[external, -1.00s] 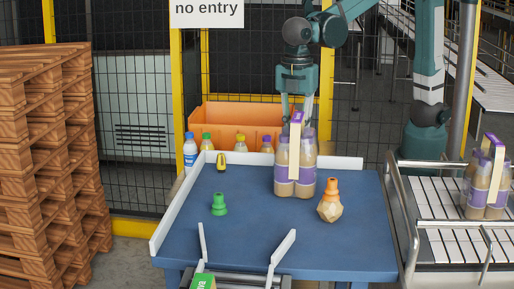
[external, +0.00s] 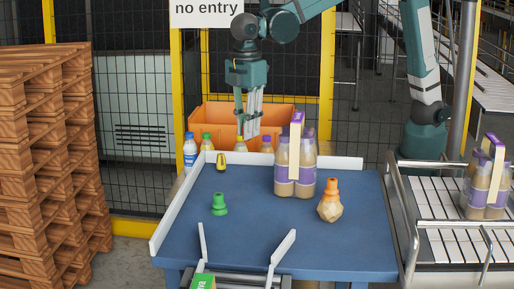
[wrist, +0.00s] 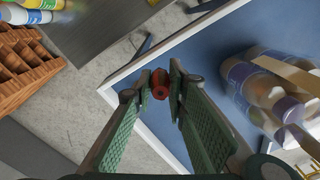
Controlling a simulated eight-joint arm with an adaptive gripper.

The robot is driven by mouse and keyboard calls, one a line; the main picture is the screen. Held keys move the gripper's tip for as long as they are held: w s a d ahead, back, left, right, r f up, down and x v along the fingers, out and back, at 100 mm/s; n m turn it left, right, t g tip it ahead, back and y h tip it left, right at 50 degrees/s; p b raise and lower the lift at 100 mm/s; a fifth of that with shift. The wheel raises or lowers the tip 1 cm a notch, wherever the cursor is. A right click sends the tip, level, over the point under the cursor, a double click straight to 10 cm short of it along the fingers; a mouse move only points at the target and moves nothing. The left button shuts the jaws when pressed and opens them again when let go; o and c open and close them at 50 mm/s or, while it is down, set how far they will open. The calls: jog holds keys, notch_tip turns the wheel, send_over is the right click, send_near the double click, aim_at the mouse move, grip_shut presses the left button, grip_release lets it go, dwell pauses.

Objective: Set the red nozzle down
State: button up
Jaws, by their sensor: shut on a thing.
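The red nozzle (wrist: 160,84) shows in the wrist view between the tips of my gripper (wrist: 158,80), which is shut on it. In the external view my gripper (external: 250,136) hangs at the back of the blue table (external: 270,230), in front of the orange bin; I cannot make out the nozzle there. In the wrist view the nozzle appears near the table's white rim (wrist: 115,85). A green nozzle (external: 219,205) stands on the table at the left, and an orange nozzle (external: 331,188) tops a tan faceted bottle (external: 329,207) at the right.
A pack of purple-labelled bottles (external: 284,180) stands right of my gripper. A small yellow object (external: 221,161) lies at the back left. Several bottles (external: 190,150) stand behind the rim by the orange bin (external: 207,115). The table's middle is clear. A roller conveyor (external: 440,245) is at the right.

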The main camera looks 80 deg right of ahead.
jog(key=s+a+n+p, duration=0.1)
jog(key=s+a, duration=0.1)
jog(key=a, duration=1)
jog(key=s+a, duration=0.3)
jog(key=a, duration=1)
jog(key=r+n+p, duration=0.1)
jog(key=n+p, duration=0.1)
jog(key=n, duration=0.2)
send_over(347, 260)
jog(key=shift+r, duration=0.1)
jog(key=shift+f, duration=3.15)
jog(key=shift+f, duration=1.85)
jog(key=shift+f, duration=0.2)
